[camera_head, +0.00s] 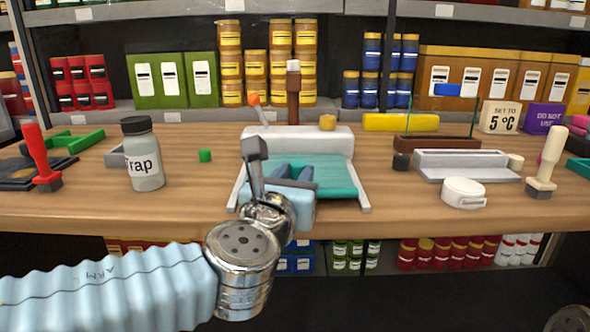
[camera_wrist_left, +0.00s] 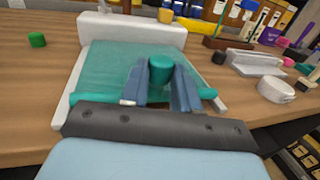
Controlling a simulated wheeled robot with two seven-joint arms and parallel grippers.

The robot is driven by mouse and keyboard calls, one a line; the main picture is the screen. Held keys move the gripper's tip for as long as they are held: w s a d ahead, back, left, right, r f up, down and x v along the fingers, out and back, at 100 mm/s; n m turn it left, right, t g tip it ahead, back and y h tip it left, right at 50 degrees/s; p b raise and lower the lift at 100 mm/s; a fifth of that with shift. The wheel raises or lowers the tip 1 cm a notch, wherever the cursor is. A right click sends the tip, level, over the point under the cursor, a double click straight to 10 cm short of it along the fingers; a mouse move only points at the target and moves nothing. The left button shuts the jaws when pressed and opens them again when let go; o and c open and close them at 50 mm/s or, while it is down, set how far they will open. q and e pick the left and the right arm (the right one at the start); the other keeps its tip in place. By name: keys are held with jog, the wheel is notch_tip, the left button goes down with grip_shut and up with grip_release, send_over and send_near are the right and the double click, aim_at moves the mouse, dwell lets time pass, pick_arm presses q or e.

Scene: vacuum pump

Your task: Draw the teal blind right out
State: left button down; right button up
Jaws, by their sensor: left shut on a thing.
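The teal blind (camera_head: 335,177) is a flat sheet that comes out of a white housing (camera_head: 320,140) and lies between two white side rails on the wooden table. In the left wrist view the teal sheet (camera_wrist_left: 110,70) reaches from the housing to a teal bar at its front edge, near the front ends of the rails. My left gripper (camera_head: 290,174) is over the front of the sheet. In the left wrist view its blue fingers (camera_wrist_left: 162,88) are shut on a teal knob (camera_wrist_left: 160,72) at the bar. In the head view the gripper hides much of the sheet and the knob. My right gripper is not in view.
A jar marked Trap (camera_head: 143,155) and a red-handled tool (camera_head: 40,160) stand to the left. A white round tub (camera_head: 464,193), a grey tray (camera_head: 465,162) and a cream-handled tool (camera_head: 547,160) stand to the right. The table's front edge is close.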

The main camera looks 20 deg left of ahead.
pick_arm(q)
jog(key=shift+d+f, duration=0.1)
jog(key=c, duration=1.3)
grip_release()
jog(key=shift+o, duration=1.2)
jog(key=shift+s, duration=0.2)
jog(key=shift+o, duration=1.2)
jog(key=s, duration=1.3)
jog(key=shift+s+p, duration=0.3)
jog(key=shift+s, duration=0.1)
jog(key=shift+d, duration=0.1)
